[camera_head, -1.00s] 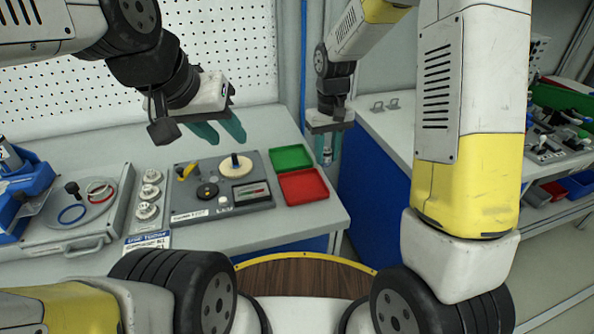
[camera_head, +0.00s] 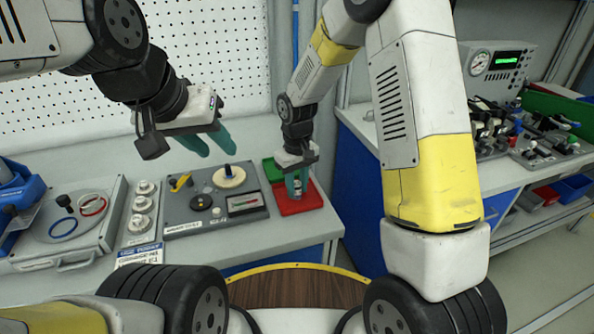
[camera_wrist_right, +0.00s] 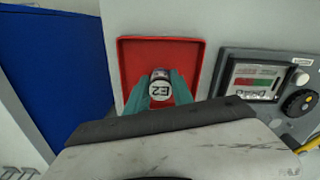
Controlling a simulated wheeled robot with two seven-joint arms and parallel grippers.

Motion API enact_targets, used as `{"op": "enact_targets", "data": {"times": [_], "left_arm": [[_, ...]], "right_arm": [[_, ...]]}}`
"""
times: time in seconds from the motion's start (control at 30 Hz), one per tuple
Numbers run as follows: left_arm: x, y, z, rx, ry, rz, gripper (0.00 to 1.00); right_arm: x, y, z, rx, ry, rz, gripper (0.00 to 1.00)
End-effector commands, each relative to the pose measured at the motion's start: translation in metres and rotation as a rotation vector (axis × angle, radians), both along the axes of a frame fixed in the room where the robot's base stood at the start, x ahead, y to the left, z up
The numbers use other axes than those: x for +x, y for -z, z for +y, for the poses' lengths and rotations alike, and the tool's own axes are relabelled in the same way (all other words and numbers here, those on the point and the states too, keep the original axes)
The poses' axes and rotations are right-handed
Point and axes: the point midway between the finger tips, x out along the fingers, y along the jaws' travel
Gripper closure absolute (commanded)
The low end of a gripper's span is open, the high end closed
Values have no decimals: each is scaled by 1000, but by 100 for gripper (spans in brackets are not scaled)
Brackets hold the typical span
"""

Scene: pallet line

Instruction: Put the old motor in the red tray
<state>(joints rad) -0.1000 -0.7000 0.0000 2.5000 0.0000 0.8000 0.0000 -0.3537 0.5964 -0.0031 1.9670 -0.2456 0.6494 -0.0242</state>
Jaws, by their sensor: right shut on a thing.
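The red tray (camera_head: 311,201) lies on the left bench at the right of the test panel. It also shows in the right wrist view (camera_wrist_right: 136,54). My right gripper (camera_head: 297,184) is shut on the old motor (camera_head: 298,193), a small cylinder with a pale marked end (camera_wrist_right: 160,90). The gripper points down and holds the motor over the red tray. I cannot tell whether the motor touches the tray floor. My left gripper (camera_head: 210,143) hangs empty above the bench, left of the tray, its teal fingers apart.
A green tray (camera_head: 271,170) sits behind the red one. The grey test panel (camera_head: 185,225) with knobs and a meter is close on the left. A blue cabinet (camera_head: 354,173) stands right of the bench across a gap.

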Motion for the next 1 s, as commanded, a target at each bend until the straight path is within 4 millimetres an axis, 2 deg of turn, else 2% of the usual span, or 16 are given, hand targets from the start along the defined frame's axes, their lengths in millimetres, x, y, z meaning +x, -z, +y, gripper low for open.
{"op": "enact_targets", "data": {"times": [0.27, 0.3, 0.4, 0.77, 0.87, 1.0], "left_arm": [[0, 0, 0, 0, 0, 0, 64], [0, 0, 0, 0, 0, 0, 64], [0, 0, 0, 0, 0, 0, 64], [0, 0, 0, 0, 0, 0, 64], [0, 0, 0, 0, 0, 0, 64], [0, 0, 0, 0, 0, 0, 64]], "right_arm": [[0, 2, 0, 0, 0, 0, 100], [0, 2, 0, 0, 0, 0, 70], [0, 2, 0, 1, 1, -1, 50], [1, -1, 0, 1, 1, -2, 50], [1, -11, 0, 2, 2, -5, 50], [2, -37, 0, 4, 2, -7, 50]]}}
